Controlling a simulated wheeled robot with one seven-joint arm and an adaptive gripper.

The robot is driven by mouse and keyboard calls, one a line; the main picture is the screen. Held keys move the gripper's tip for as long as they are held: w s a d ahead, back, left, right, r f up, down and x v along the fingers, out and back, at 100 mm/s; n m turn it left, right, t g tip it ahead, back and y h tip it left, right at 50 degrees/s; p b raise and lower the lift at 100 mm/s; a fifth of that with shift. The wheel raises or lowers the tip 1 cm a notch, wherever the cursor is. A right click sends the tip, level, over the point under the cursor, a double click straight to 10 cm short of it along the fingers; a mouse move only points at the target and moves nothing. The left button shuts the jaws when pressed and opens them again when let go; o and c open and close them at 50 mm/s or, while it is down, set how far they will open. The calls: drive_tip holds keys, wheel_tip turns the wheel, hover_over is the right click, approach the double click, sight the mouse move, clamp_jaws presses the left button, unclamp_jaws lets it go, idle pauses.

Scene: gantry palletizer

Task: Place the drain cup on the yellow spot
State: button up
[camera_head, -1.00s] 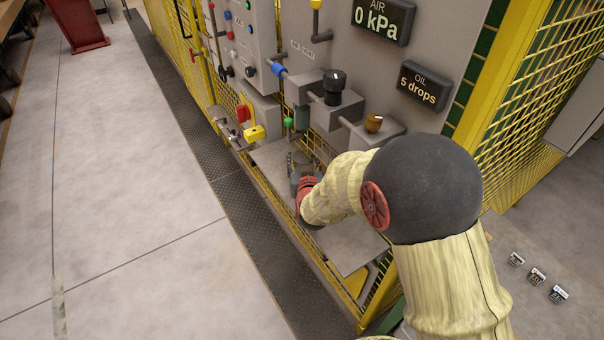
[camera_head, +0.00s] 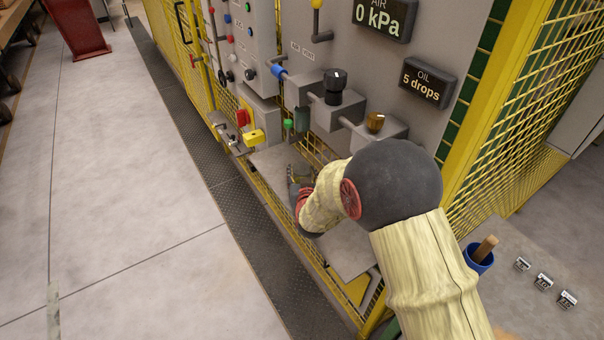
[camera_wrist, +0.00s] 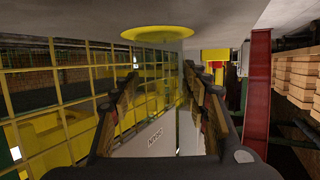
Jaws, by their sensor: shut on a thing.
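My gripper (camera_head: 300,174) is low over the grey shelf (camera_head: 345,250) on the front of the machine, partly hidden by my wrist in the head view. In the wrist view, its two fingers (camera_wrist: 163,92) are shut on a see-through, yellow-tinted thing, which I take for the drain cup (camera_wrist: 156,78). Its outline is hard to tell from the fence behind. The yellow spot (camera_wrist: 157,33) shows as a flat disc on a grey surface at the top of the wrist view, beyond the fingertips. I cannot make out the spot in the head view.
Above the shelf are a green-ended fitting (camera_head: 288,124), a block with a black knob (camera_head: 335,84) and one with a brass knob (camera_head: 375,122). A yellow handle (camera_head: 254,137) juts out at left. Yellow mesh fence (camera_head: 515,100) stands right.

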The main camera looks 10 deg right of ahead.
drive_tip(key=o, duration=1.2)
drive_tip(key=shift+f, duration=0.1)
drive_tip(key=shift+c, duration=0.2)
drive_tip(key=p+v, duration=0.1)
drive_tip(key=v, duration=0.5)
drive_tip(key=p+v, duration=0.2)
drive_tip(key=v, duration=0.3)
drive_tip(key=shift+s+r, duration=0.3)
drive_tip(key=shift+r, duration=0.05)
drive_tip(key=s+a+r+n+g+y, duration=0.1)
drive_tip(key=s+r+g+y, duration=0.1)
drive_tip(key=s+r, duration=0.3)
drive_tip(key=s+a+r+g+y, duration=0.15)
drive_tip(key=s+r, duration=0.25)
drive_tip(key=r, duration=0.4)
drive_tip(key=s+d+r+g, duration=0.2)
drive_tip(key=s, duration=0.8)
drive_tip(key=s+d+r+g+h, duration=0.1)
drive_tip(key=s+d+r+g, duration=0.1)
drive_tip(key=s, duration=0.9)
drive_tip(key=shift+r+n+g, duration=0.4)
drive_tip(key=shift+r+g, duration=0.25)
drive_tip(key=shift+r, duration=0.05)
